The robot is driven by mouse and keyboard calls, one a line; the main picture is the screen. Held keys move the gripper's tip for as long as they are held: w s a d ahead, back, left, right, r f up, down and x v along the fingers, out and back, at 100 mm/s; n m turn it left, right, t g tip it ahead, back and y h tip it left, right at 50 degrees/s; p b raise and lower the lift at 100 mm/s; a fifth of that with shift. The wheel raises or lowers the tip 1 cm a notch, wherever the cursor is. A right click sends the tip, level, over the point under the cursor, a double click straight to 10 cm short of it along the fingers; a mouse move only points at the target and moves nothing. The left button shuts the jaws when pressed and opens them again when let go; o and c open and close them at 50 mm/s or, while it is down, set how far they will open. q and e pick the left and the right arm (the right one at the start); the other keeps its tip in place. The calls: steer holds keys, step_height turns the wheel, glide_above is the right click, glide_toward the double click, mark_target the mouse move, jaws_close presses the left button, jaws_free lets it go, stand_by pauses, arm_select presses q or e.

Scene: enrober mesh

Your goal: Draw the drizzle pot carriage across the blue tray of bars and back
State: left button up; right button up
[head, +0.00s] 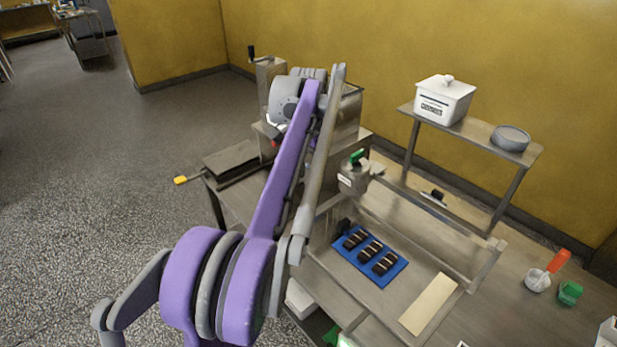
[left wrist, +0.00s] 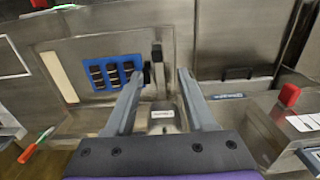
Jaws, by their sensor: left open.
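The drizzle pot carriage (head: 352,176), a grey pot with a green top and a white label, sits at the left part of a rail over the bench. The blue tray (head: 396,274) lies flat below and in front, with dark, pale-striped bars (head: 371,250) on it. In the left wrist view the blue tray (left wrist: 140,58) is beyond the left finger. My left gripper (left wrist: 161,74) is open, its fingers apart. A grey body with a white label (left wrist: 162,115), seemingly the pot, shows between the fingers; contact is unclear. My right gripper is out of view.
A cream strip (head: 428,304) lies right of the tray. A metal rail frame (head: 485,262) stands over the bench. Behind is a shelf with a white box (head: 445,98) and a grey round dish (head: 511,138).

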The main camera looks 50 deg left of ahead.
mark_target(309, 203)
arm_select(q)
steer(key=shift+s+d+p, duration=0.15)
steer(key=shift+d+p, duration=0.15)
step_height(309, 203, down, 11)
steer(key=shift+r+b, duration=0.1)
steer(key=shift+b, duration=0.3)
jaws_close()
stand_by(1.4)
